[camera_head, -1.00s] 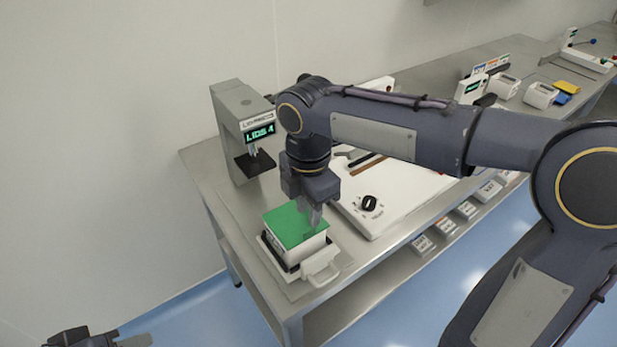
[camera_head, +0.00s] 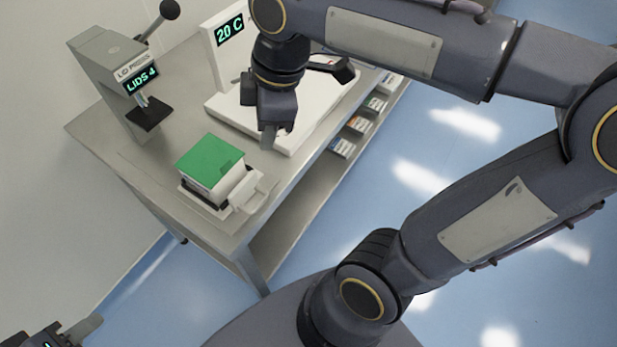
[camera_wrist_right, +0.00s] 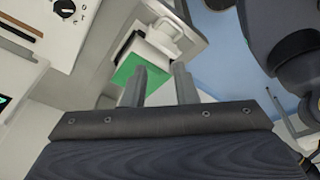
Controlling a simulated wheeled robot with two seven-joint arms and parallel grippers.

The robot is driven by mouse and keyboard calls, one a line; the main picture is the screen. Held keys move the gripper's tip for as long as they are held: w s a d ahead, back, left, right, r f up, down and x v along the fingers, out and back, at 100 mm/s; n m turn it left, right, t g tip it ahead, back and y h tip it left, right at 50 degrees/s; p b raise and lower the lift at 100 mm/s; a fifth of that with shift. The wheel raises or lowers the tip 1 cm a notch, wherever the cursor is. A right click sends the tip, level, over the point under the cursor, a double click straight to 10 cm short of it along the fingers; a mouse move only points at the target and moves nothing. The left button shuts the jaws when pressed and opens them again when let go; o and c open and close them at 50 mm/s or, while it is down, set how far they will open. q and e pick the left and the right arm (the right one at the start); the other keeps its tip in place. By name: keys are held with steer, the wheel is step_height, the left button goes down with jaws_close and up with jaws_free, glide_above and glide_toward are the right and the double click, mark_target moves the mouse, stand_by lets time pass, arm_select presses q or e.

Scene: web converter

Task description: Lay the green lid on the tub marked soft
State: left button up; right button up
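The green lid (camera_head: 210,158) lies flat on top of a white tub (camera_head: 228,180), its edges roughly in line with the tub's sides. No "soft" marking is readable on the tub. My right gripper (camera_head: 271,138) is above and to the right of the lid, apart from it. In the right wrist view, its two fingers (camera_wrist_right: 159,84) stand apart with nothing between them, and the lid (camera_wrist_right: 128,68) shows beyond the left finger. My left gripper (camera_head: 82,332) is at the bottom left corner, partly cut off, away from the table; its opening is unclear.
The tub sits in a light holder with a handle (camera_head: 247,190) near the table's front corner. A grey press reading "LIDS 4" (camera_head: 118,70) stands at the left. A white device reading "20 C" (camera_head: 230,30) is behind my right gripper. Small boxes (camera_head: 358,124) line a lower shelf.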

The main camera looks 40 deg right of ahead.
steer(key=s+d+f+m+t+y, duration=0.1)
steer(key=s+d+f+m+t, duration=0.1)
steer(key=s+f+m, duration=0.6)
steer(key=s+m+t, duration=0.1)
steer(key=m, duration=0.5)
steer(key=shift+s+d+f+t+y, duration=0.15)
steer(key=shift+f+t+y, duration=0.15)
steer(key=shift+t+y, duration=0.1)
